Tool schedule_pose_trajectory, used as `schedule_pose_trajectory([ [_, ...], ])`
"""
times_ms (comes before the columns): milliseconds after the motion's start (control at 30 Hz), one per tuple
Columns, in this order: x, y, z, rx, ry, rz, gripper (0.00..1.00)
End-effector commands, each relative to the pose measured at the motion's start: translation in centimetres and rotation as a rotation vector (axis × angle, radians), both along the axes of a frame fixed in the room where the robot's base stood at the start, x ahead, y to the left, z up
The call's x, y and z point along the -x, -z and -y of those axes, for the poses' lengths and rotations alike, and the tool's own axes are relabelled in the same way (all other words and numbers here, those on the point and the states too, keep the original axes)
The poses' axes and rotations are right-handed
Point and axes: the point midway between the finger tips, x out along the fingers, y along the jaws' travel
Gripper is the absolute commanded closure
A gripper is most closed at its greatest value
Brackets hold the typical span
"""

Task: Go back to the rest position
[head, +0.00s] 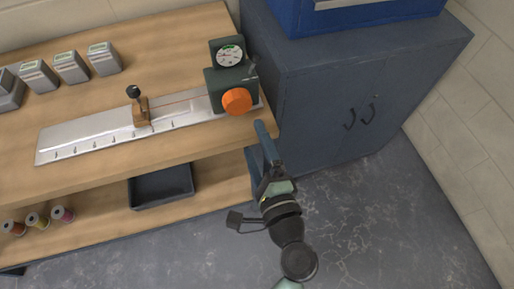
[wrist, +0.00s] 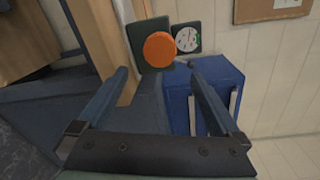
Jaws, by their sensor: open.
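My gripper (head: 256,138) is in front of the workbench's right end in the head view, near the dark green device with the orange knob (head: 236,101). In the wrist view my gripper (wrist: 159,76) has its two fingers spread wide, with nothing between them. The orange knob (wrist: 159,49) and the white dial (wrist: 187,39) show beyond the fingertips, apart from them. My gripper is open and empty.
A black tray (head: 161,186) and several spools (head: 38,221) sit on the lower shelf. A dark blue cabinet (head: 320,115) stands right; the floor (head: 390,215) in front is clear.

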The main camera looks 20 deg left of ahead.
Motion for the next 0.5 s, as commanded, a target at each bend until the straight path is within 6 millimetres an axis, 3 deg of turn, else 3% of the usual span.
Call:
schedule_pose_trajectory([
  [500, 0.69, -0.10, 0.46, 0.000, 0.000, 0.000, 0.00],
])
